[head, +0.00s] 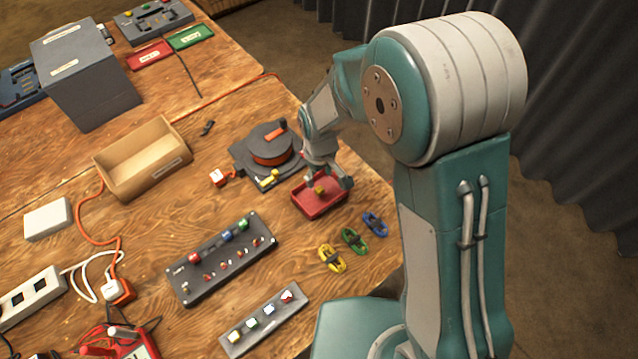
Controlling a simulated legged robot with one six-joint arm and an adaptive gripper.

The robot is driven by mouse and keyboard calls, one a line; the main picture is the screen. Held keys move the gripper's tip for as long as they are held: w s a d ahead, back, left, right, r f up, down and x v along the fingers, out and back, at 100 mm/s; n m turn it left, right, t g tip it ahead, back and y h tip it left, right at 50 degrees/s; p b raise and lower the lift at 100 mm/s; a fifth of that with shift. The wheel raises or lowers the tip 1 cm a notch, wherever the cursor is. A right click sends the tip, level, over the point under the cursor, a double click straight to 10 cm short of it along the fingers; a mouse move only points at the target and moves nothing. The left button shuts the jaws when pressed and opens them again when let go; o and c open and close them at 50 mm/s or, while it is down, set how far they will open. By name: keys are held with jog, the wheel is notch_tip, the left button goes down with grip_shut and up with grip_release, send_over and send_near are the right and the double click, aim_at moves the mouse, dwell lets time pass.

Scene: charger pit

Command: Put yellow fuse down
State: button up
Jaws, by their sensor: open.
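A small yellow fuse (319,190) shows at the red tray (312,208), near the right edge of the wooden table. My gripper (328,182) is open and low over the tray, with the fuse close to its fingers. The fingers partly cover the back of the tray. I cannot tell whether the fuse touches the tray floor or a finger.
A black device with an orange reel (271,149) stands just left of the tray. Yellow, green (353,240) and blue looped pieces lie in front. A dark fuse panel (222,258), a smaller strip (262,322) and an open cardboard box (140,160) are further left.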

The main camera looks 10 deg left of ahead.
aim_at(319, 188)
jog(key=d+r+m+t, duration=0.1)
jog(key=d+r, duration=0.2)
jog(key=r, duration=0.4)
jog(key=d+r+m, duration=0.1)
jog(key=d+r, duration=0.3)
jog(key=r, duration=0.4)
jog(key=s+d+r+m+t, duration=0.2)
jog(key=s+d+r+m, duration=0.2)
jog(key=s+d, duration=0.3)
jog(key=s+d+r+m+t, duration=0.2)
jog(key=s+d+r+m, duration=0.2)
jog(key=s+d+r, duration=0.3)
jog(key=d, duration=0.3)
jog(key=shift+s+r+t, duration=0.2)
jog(key=shift+r+t, duration=0.05)
jog(key=shift+t, duration=0.05)
